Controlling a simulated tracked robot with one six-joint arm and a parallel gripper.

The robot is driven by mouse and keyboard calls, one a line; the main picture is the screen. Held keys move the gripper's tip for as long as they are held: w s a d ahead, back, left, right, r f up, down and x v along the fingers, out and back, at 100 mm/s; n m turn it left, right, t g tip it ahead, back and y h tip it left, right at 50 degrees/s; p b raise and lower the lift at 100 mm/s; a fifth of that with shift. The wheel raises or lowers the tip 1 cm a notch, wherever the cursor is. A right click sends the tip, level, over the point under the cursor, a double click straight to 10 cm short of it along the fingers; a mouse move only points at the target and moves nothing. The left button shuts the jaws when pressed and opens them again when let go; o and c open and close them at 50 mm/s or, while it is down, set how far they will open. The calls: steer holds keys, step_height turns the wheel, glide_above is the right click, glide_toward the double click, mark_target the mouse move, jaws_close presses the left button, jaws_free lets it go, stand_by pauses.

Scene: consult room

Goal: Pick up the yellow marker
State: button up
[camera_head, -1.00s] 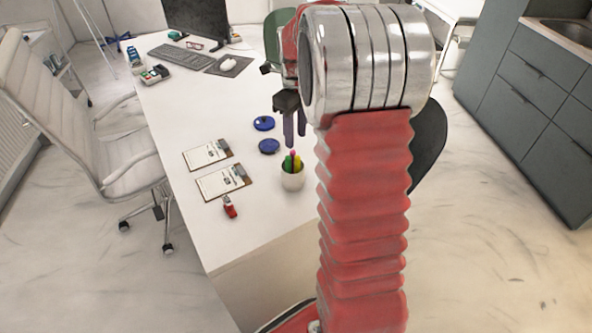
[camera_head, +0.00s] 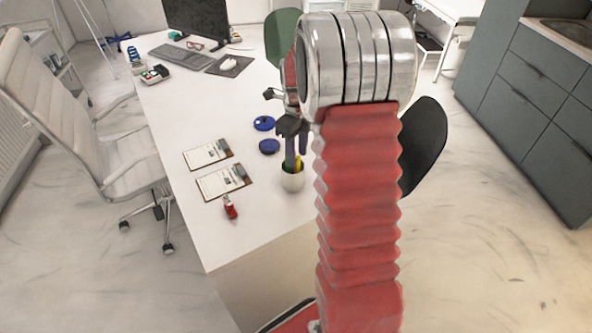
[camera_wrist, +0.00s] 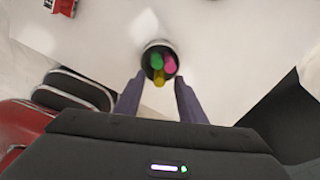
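The yellow marker (camera_wrist: 159,78) stands in a small white cup (camera_head: 292,182) with a green marker (camera_wrist: 156,61) and a pink marker (camera_wrist: 170,65). In the head view the yellow marker (camera_head: 298,163) shows only partly behind a finger, and the pink one is hidden. My gripper (camera_head: 296,160) is open and points down at the cup's top. In the wrist view my gripper (camera_wrist: 159,88) has one finger on each side of the cup, with the yellow marker nearest. Nothing is held between the fingers.
Two clipboards (camera_head: 224,180) and a red object (camera_head: 230,207) lie left of the cup on the white desk (camera_head: 240,235). Two blue round items (camera_head: 269,146) lie behind it. A keyboard (camera_head: 182,56) and monitor (camera_head: 197,18) are farther back.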

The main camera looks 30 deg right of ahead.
mark_target(297, 171)
steer(key=shift+f, duration=1.4)
steer(key=shift+c, duration=0.3)
jaws_close()
